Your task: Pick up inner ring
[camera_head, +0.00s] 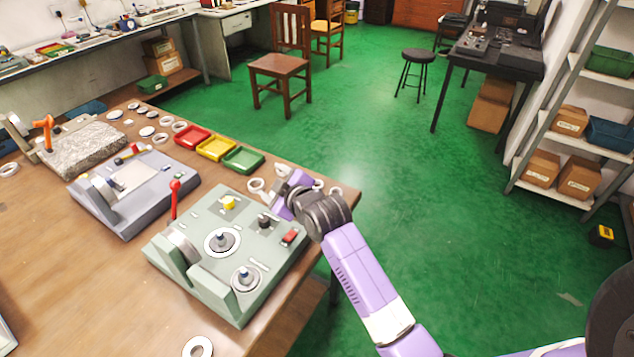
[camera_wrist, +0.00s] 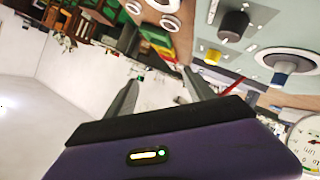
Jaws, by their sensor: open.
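Several loose rings lie on the wooden table (camera_head: 60,240), and I cannot tell which is the inner ring. Pale rings lie near my gripper in the head view: one on its left (camera_head: 256,185), one behind it (camera_head: 283,170) and one on its right (camera_head: 335,191). The wrist view shows rings at its top, one larger (camera_wrist: 170,22) and one smaller (camera_wrist: 133,8). My gripper (camera_head: 284,198) is at the far right corner of the green-grey machine, partly hidden by my wrist. Its fingers are apart and empty in the wrist view (camera_wrist: 158,76).
A blue-grey machine (camera_head: 130,210) stands left. Another ring (camera_head: 198,347) lies in front.

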